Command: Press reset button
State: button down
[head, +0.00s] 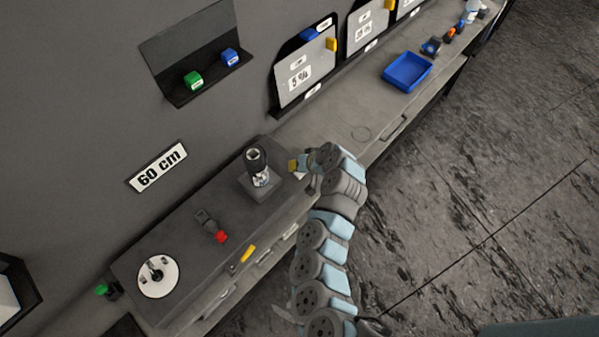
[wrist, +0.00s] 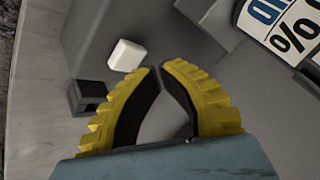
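My gripper (wrist: 160,67) has yellow ribbed fingers with dark inner pads. The fingertips meet, or nearly meet, and nothing is held between them. A small white block-like button (wrist: 127,55) sticks out from the side of a grey box, just left of the fingertips in the wrist view and apart from them. No label on it is readable, so I cannot confirm that it is the reset button. In the head view my gripper (head: 297,165) is beside the right end of the raised grey bench section, and my arm hides part of that area.
A small dark open box (wrist: 87,97) is close to the left finger. A dark cylindrical device (head: 258,165) stands on the raised section, with a red-ended tool (head: 214,229) and a white disc (head: 157,275) further left. A blue tray (head: 406,71) lies on the right counter.

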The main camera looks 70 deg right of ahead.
jog(key=shift+f+b, duration=0.9)
jog(key=shift+b, duration=0.45)
dwell(1.5)
jog(key=shift+r, duration=0.9)
jog(key=shift+r+p, duration=0.55)
jog(key=shift+r, duration=1.95)
